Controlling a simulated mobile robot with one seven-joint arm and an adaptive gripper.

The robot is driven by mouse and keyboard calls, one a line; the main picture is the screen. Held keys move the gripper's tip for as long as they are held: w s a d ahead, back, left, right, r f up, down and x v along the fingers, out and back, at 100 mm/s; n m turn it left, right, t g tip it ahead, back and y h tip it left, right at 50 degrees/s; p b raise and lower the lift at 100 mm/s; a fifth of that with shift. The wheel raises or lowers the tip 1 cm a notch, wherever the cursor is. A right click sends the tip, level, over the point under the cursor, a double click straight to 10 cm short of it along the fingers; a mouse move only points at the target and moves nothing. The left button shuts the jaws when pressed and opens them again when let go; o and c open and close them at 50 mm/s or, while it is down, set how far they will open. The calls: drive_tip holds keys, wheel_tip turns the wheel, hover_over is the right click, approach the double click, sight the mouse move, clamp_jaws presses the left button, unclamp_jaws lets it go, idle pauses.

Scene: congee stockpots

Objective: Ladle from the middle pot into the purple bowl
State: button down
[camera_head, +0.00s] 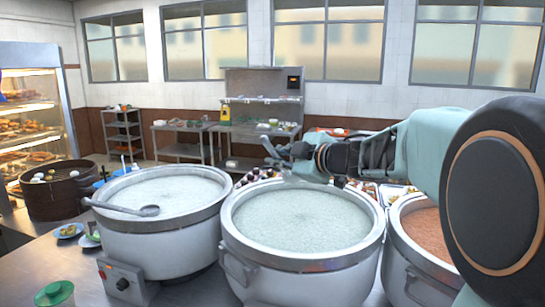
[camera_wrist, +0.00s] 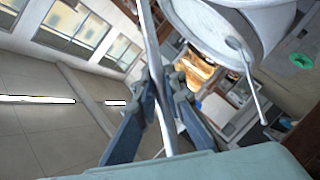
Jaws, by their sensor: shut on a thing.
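The middle pot (camera_head: 232,246) is a large white pot with a metal rim, full of pale congee (camera_head: 300,217). My gripper (camera_head: 275,150) is above and behind the middle pot's far rim. In the wrist view my gripper (camera_wrist: 164,80) is shut on a thin metal rod (camera_wrist: 151,42), which looks like a ladle handle. The end of this rod is out of view, so I cannot see any ladle cup. I cannot make out a purple bowl in either view.
The left pot (camera_head: 150,240) holds white congee, with another ladle (camera_head: 148,211) across its rim. The right pot (camera_head: 405,270) holds reddish food. A steamer basket (camera_head: 57,198) stands beyond.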

drive_tip(key=shift+w+f+b, duration=0.15)
drive_tip(key=shift+f+b, duration=0.25)
drive_tip(key=shift+f, duration=0.15)
drive_tip(key=shift+w+f+b, duration=0.1)
drive_tip(key=shift+f+b, duration=0.2)
drive_tip(key=shift+b, duration=0.5)
